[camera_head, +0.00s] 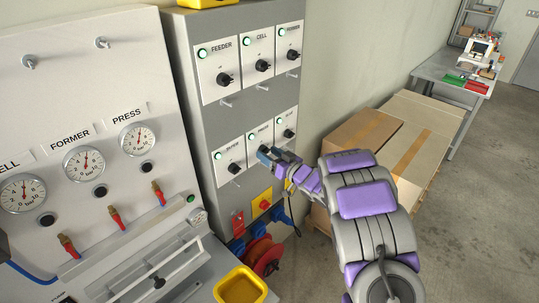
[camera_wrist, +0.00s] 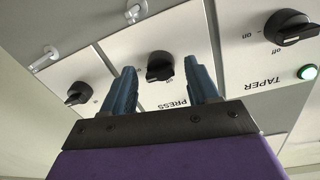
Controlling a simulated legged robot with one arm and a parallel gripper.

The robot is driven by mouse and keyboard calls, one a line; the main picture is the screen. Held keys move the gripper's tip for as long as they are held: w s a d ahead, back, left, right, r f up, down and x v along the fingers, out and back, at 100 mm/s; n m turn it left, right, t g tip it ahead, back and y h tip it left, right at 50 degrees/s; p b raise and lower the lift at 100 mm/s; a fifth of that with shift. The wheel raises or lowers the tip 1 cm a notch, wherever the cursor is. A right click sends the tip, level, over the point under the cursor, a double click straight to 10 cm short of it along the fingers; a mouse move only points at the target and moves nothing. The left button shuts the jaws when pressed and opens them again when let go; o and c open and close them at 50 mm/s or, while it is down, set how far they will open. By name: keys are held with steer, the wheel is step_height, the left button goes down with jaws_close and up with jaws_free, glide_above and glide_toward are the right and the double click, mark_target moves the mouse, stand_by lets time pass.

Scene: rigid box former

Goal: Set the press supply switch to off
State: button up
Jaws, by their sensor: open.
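The press supply switch (camera_wrist: 160,67) is a black rotary knob on a white plate marked PRESS, upside down in the wrist view. In the head view its plate (camera_head: 259,131) is in the middle of the lower row of the grey cabinet, with a small green lamp (camera_head: 251,137) at its upper left. My gripper (camera_head: 271,157) is open in front of that plate. In the wrist view its blue fingers (camera_wrist: 160,63) appear on either side of the knob. I cannot tell whether they touch it, nor its exact setting.
The TAPER switch (camera_wrist: 292,28) and another black knob (camera_wrist: 80,92) flank it closely. Metal hasps (camera_wrist: 47,58) stick out from the plates. Below are a red switch (camera_head: 238,222), a yellow plate (camera_head: 262,203) and a red reel (camera_head: 264,257). Cardboard boxes (camera_head: 420,150) stand at right.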

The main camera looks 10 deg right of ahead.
steer(key=shift+w+a, duration=0.1)
steer(key=shift+w, duration=0.05)
steer(key=c, duration=1)
